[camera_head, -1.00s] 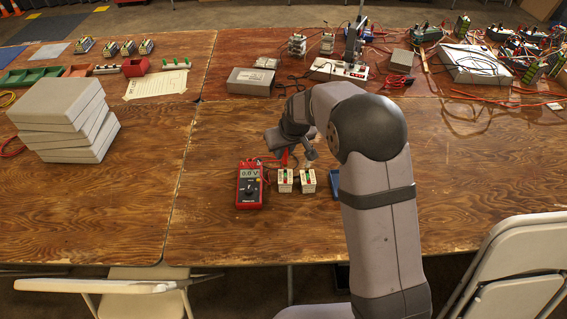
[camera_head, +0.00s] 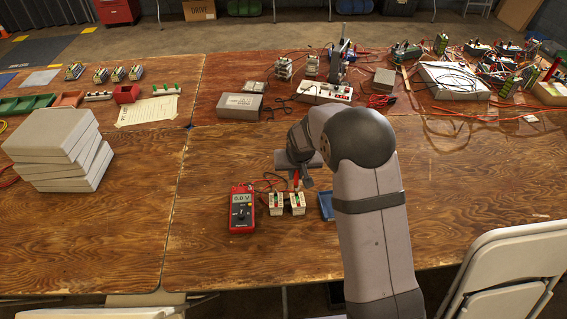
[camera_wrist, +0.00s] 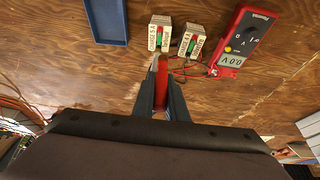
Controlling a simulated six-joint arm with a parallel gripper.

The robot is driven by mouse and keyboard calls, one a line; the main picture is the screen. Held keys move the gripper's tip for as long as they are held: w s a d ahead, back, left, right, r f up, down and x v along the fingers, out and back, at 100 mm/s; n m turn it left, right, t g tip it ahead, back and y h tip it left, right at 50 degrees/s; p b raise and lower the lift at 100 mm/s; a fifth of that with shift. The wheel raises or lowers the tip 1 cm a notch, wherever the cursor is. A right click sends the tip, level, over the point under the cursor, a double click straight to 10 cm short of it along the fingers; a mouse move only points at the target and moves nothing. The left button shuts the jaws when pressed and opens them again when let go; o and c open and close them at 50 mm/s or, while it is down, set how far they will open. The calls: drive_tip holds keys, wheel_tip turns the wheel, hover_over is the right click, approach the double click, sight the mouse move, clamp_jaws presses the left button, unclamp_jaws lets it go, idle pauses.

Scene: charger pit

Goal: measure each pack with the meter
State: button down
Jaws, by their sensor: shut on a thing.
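The red meter (camera_head: 242,210) lies face up, its screen reading 0.0 V; it also shows in the wrist view (camera_wrist: 245,35). Two pale packs with green and red tops stand right of it: the left pack (camera_head: 276,205) and the right pack (camera_head: 297,205). In the wrist view their sides swap, the right pack (camera_wrist: 160,32) being nearer the blue tray. My gripper (camera_wrist: 160,90) is shut on a red probe (camera_wrist: 161,82), whose tip points at the right pack. Whether the tip touches it I cannot tell. In the head view my gripper (camera_head: 299,180) is just behind that pack.
A blue tray (camera_head: 326,207) is right of the packs, partly behind my arm. Red and dark leads (camera_wrist: 190,72) lie by the packs and meter. Grey boxes (camera_head: 58,150) are stacked at left. A cluttered bench (camera_head: 450,85) lies behind. Bare table is free in front.

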drive_tip(key=shift+s+d+f+m+p, duration=0.1)
drive_tip(key=shift+d+f+m+p, duration=0.05)
drive_tip(key=shift+d+m+p, duration=0.15)
drive_tip(key=shift+s+d+f+m+p, duration=0.1)
drive_tip(key=shift+d+m, duration=0.1)
drive_tip(key=shift+d, duration=0.15)
drive_tip(key=shift+f, duration=0.1)
drive_tip(key=f+b, duration=0.1)
drive_tip(key=f, duration=0.1)
drive_tip(key=s+f+b, duration=0.1)
drive_tip(key=f+b, duration=0.1)
drive_tip(key=shift+s, duration=0.1)
drive_tip(key=shift+w+f+b, duration=0.5)
drive_tip(key=shift+w+f, duration=0.15)
drive_tip(key=shift+f, duration=0.3)
drive_tip(key=shift+s+b, duration=0.2)
drive_tip(key=shift+b, duration=0.15)
drive_tip(key=shift+w, duration=0.15)
